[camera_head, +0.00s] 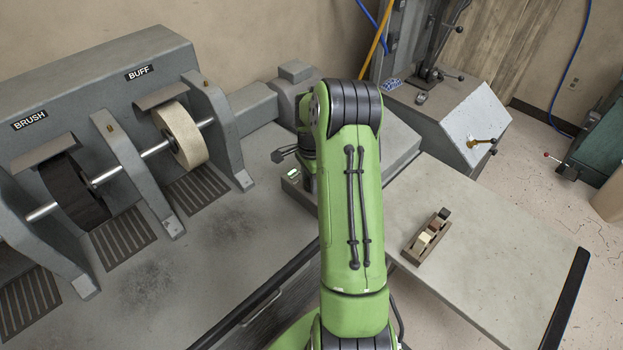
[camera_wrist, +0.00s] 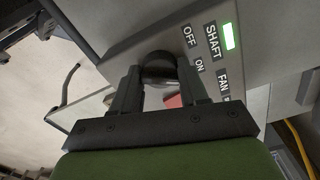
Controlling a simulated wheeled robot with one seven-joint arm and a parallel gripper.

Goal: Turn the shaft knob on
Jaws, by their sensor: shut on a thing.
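The shaft knob (camera_wrist: 159,66) is a dark round knob on a grey control panel, beside the labels SHAFT, OFF and ON in the wrist view. My gripper (camera_wrist: 156,80) has its two dark fingers on either side of the knob and is shut on it. A green lamp (camera_wrist: 229,36) next to the SHAFT label is lit. In the head view, my green arm hides the knob and most of my gripper; a small lit green lamp (camera_head: 293,172) shows just left of the arm.
The brush wheel (camera_head: 72,190) and buff wheel (camera_head: 180,134) sit on a shaft at the left. Below the knob, a FAN label (camera_wrist: 223,79) and a red part (camera_wrist: 174,101) show in the wrist view.

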